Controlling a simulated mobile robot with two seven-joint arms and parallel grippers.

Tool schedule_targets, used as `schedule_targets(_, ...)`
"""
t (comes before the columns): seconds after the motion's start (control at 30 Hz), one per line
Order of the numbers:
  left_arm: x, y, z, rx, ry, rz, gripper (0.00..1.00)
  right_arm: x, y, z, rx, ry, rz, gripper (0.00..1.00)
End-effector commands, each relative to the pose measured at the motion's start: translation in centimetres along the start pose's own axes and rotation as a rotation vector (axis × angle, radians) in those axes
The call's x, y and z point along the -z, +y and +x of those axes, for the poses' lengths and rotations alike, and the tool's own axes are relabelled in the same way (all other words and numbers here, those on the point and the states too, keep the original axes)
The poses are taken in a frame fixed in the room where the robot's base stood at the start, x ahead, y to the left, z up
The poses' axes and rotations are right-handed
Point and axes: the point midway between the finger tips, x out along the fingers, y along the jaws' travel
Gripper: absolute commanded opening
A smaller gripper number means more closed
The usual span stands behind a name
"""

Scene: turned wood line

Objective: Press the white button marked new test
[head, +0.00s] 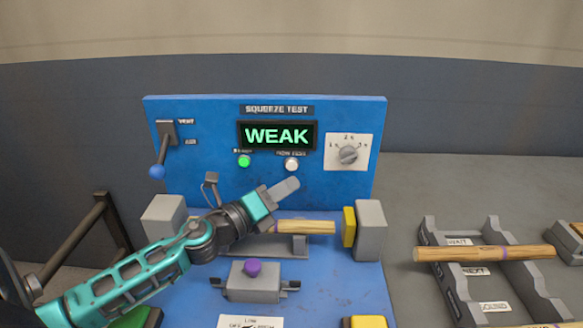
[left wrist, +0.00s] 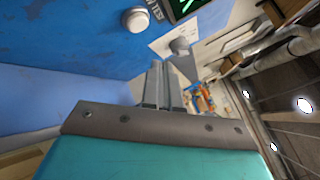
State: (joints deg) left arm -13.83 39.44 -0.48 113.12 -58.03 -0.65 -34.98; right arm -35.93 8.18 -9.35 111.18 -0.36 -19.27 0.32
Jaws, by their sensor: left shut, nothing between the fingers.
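The white button (head: 291,164) is on the blue squeeze test panel (head: 215,185), below the display and right of a lit green button (head: 244,161). Its label is too blurred to read fully. It also shows in the left wrist view (left wrist: 136,19), up and left of my fingertips. My left gripper (head: 292,184) is shut and empty, its fingers just below the white button in the head view. I cannot tell the gap to the panel, but the fingers look apart from the button. The display (head: 277,136) reads WEAK in green. My right gripper is not in view.
A wooden rod (head: 308,228) lies in the fixture under my left gripper, facing a yellow pad (head: 348,227). A lever with a blue ball (head: 157,172) is at left, a dial (head: 348,154) at right. A purple knob (head: 253,268) stands in front. A rack (head: 461,280) holds rods at right.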

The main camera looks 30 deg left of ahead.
Motion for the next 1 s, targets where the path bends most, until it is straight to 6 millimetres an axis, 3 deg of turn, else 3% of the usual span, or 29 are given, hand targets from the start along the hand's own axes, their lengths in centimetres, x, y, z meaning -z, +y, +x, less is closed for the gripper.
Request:
schedule_targets(0.3,-1.4,1.4,2.0,0.000,0.000,0.000,0.00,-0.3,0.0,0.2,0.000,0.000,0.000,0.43)
schedule_targets(1.0,-1.6,1.5,2.1,0.000,0.000,0.000,0.00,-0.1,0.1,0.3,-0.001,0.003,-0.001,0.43)
